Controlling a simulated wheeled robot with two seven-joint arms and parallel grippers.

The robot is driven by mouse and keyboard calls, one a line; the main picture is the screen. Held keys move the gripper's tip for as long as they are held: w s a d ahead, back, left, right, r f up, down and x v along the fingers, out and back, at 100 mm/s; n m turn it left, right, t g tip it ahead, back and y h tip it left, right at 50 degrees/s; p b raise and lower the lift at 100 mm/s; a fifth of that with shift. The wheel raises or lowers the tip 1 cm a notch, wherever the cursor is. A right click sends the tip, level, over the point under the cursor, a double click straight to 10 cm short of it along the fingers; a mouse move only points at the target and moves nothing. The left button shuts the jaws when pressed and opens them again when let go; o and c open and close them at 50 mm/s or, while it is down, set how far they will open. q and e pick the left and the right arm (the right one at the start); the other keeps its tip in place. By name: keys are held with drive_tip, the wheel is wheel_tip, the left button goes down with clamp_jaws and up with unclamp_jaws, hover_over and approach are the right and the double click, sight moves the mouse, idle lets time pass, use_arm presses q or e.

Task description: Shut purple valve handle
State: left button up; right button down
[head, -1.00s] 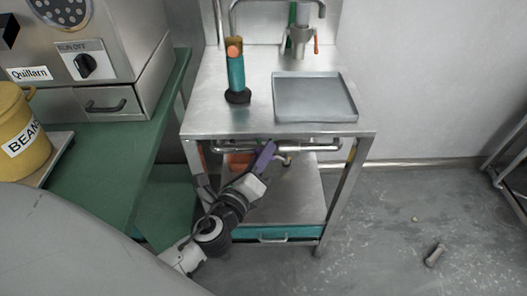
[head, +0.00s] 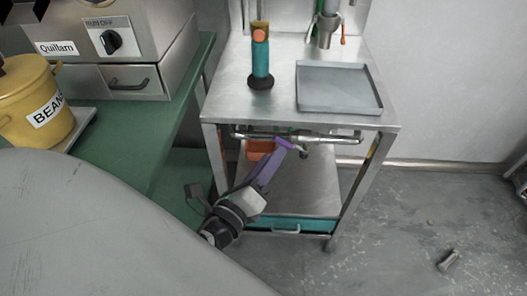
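The purple valve handle (head: 285,143) shows as a small bright purple bar on the metal pipe (head: 322,138) under the front edge of the steel table. My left gripper (head: 276,156) reaches up from below, with its long purple-grey fingers pointing at the handle. The fingertips overlap the handle's lower side in the picture. I cannot tell whether they touch it or how far apart they are. My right gripper is not in view.
The steel table (head: 225,100) bears a grey tray (head: 335,103) and a teal-handled tool (head: 261,62). An orange item (head: 260,149) sits beneath, above the lower shelf (head: 318,185). Table legs flank the arm. A green counter (head: 125,140) stands left. Floor on the right is mostly clear.

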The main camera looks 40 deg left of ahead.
use_arm(q)
drive_tip(key=shift+s+d+r+b, duration=0.1)
drive_tip(key=shift+s+b, duration=0.05)
drive_tip(key=shift+s, duration=0.65)
drive_tip(key=shift+s+d+r+b, duration=0.1)
drive_tip(key=shift+s+b, duration=0.05)
drive_tip(key=shift+s, duration=0.6)
drive_tip(key=shift+c, duration=0.2)
